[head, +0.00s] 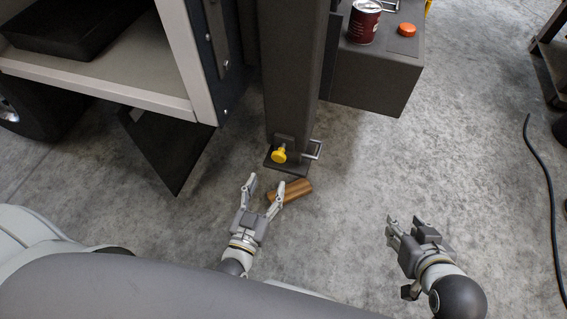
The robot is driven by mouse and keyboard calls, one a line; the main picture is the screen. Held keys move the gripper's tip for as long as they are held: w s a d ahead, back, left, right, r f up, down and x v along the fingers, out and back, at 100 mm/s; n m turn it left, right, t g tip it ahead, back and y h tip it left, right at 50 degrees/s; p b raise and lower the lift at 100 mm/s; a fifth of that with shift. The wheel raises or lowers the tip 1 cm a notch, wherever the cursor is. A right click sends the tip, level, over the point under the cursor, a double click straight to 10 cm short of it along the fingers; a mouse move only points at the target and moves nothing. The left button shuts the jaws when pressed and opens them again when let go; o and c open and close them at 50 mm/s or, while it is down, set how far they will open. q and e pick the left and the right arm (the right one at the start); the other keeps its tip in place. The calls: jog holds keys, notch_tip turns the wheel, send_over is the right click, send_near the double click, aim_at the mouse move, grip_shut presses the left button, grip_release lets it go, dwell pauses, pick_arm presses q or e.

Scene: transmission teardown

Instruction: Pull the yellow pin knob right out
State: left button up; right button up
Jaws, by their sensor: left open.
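The yellow pin knob (279,156) is a round knob low on the front of a dark grey upright post (291,90), just above its foot plate. It is seated in the post's bracket; the pin behind it is hidden. My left gripper (265,184) is open and empty, with its fingers pointing up the picture toward the knob. Its fingertips are a short way below the knob and apart from it. My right gripper (405,222) is away to the lower right over bare floor, its fingers apart and nothing between them.
A metal handle (313,150) sticks out just right of the knob. A brown wooden piece (297,190) lies below the foot plate, beside my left fingers. A grey box (377,80) holds a red can (363,22) and orange cap (407,30). A black cable (545,190) lies at right.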

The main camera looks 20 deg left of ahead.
aim_at(278, 158)
pick_arm(q)
jog(key=w+b, duration=0.2)
jog(key=w, duration=0.7)
jog(key=shift+w, duration=0.3)
jog(key=shift+w+d, duration=0.1)
jog(key=shift+w, duration=0.45)
pick_arm(e)
jog(key=w+a+r+t+y, duration=0.2)
jog(key=w+a+r+t, duration=0.1)
jog(key=w+r+t, duration=0.3)
jog(key=shift+w+r, duration=0.3)
jog(key=shift+r, duration=1.05)
pick_arm(q)
grip_shut()
